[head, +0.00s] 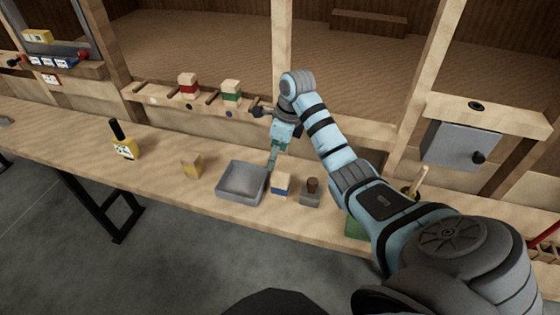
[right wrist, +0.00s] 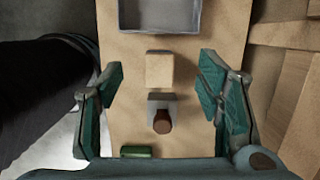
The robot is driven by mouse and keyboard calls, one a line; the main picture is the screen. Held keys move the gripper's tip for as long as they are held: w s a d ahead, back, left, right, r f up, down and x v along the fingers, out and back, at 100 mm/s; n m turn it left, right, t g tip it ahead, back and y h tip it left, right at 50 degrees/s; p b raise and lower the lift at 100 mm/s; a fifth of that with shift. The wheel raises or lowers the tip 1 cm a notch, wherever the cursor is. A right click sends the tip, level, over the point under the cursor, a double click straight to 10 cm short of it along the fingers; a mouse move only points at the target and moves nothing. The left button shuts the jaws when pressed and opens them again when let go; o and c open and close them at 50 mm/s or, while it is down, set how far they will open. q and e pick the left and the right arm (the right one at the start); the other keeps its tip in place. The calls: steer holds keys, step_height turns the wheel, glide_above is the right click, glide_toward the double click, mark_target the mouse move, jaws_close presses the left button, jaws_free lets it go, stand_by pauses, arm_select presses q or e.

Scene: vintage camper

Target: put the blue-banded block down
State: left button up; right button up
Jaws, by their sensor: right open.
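The blue-banded block (head: 281,184), pale wood with a blue band, stands on the bench just right of the grey tray (head: 228,198). In the right wrist view the block (right wrist: 159,70) shows its plain pale top. My right gripper (head: 274,160) is above the bench, just behind and above the block. In the right wrist view the open jaws (right wrist: 161,66) are spread wide, with the block seen between them and clear space on both sides. No finger appears to touch it. My left gripper is not in view.
A grey piece with a brown knob (head: 311,190) stands close right of the block. Red-banded (head: 188,86) and green-banded (head: 231,93) blocks sit on the rack behind.

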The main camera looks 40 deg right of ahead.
mark_target(280, 176)
steer(key=shift+s+d+g, duration=0.4)
steer(key=shift+s+d, duration=0.45)
steer(key=shift+d, duration=0.05)
steer(key=shift+s+f+h+b, duration=0.15)
steer(key=shift+f+h+b, duration=0.25)
steer(key=shift+b, duration=0.45)
steer(key=f+b, duration=0.2)
steer(key=f, duration=0.1)
steer(key=f+b, duration=0.2)
steer(key=b, duration=0.1)
steer(key=w+f+b, duration=0.1)
steer(key=f+b, duration=0.2)
steer(key=shift+a+f, duration=0.3)
steer(key=shift+a, duration=0.1)
steer(key=f, duration=0.1)
steer(key=f+b, duration=0.1)
steer(key=f, duration=0.2)
steer(key=shift+a+f, duration=0.25)
steer(key=shift+w, duration=0.1)
steer(key=c, duration=1.3)
